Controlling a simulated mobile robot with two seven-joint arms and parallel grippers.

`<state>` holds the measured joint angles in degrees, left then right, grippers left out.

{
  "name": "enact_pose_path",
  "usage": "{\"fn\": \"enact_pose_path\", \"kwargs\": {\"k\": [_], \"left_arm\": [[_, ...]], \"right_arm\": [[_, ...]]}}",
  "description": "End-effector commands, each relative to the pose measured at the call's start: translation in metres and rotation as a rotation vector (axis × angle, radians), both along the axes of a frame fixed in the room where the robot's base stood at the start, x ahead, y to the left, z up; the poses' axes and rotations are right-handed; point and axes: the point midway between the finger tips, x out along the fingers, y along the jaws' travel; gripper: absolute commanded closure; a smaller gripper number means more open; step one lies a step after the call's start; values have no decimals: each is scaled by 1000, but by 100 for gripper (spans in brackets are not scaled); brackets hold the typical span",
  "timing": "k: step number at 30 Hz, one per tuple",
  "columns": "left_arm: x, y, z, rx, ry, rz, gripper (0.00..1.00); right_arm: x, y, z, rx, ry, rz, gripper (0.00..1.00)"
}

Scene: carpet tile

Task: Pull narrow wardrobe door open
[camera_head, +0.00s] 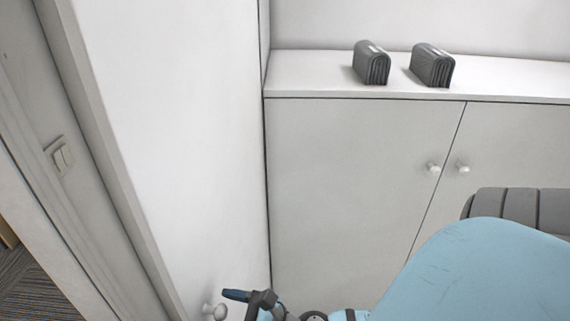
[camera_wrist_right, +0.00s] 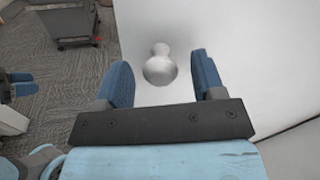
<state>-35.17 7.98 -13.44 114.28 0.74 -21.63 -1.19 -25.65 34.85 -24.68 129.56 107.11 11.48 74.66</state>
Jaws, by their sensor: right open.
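The narrow wardrobe door is the tall white panel (camera_head: 165,130) at the left of the head view, and it looks shut. Its round white knob (camera_head: 216,311) sits at the bottom edge of that view. My right gripper (camera_head: 237,303) is just right of the knob, partly cut off by the frame. In the right wrist view the knob (camera_wrist_right: 160,69) appears between the two blue fingers of my right gripper (camera_wrist_right: 161,63). The fingers are open, with clear space on both sides of the knob. My left gripper does not show in the head view.
A low white cabinet (camera_head: 350,165) with two knobs stands to the right of the door, with two folded grey items (camera_head: 371,64) (camera_head: 432,66) on top. A grey wheeled container (camera_wrist_right: 68,24) stands on carpet.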

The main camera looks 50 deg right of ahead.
Motion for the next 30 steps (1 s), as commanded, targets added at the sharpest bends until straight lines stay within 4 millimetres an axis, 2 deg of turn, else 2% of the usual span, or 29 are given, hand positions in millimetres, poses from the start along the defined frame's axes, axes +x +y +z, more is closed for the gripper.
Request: {"fn": "enact_pose_path", "kwargs": {"k": [4, 14, 25, 30], "left_arm": [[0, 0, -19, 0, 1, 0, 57], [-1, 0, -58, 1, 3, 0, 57], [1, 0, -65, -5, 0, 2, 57], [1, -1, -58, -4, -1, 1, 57]], "right_arm": [[-22, -10, -7, -1, 4, 1, 37], [-66, -33, -7, -3, 3, 2, 37], [-88, -46, -3, -3, 2, 0, 37], [-95, -48, 0, -7, 1, 7, 37]]}}
